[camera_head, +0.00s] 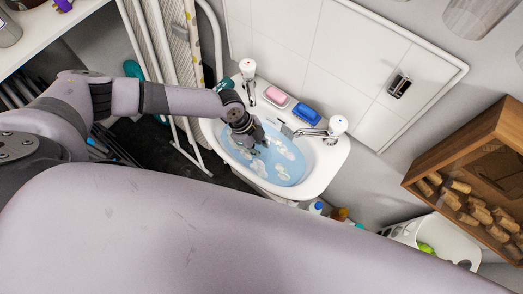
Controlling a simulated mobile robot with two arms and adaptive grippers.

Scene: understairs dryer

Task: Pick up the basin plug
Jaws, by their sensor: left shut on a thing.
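The white basin (333,160) stands against the wall and holds bluish water (285,165) with patches of foam. My left gripper (257,147) reaches down over the left part of the basin, its fingertips at the water. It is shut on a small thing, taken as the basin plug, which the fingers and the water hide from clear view. My right gripper is not in view.
A tap (335,127) stands at the basin's right rim and another (247,70) at the back left. Pink soap (276,96) and a blue sponge (306,114) lie between them. A wooden crate of corks (415,178) is at right. An ironing board (181,70) leans at left.

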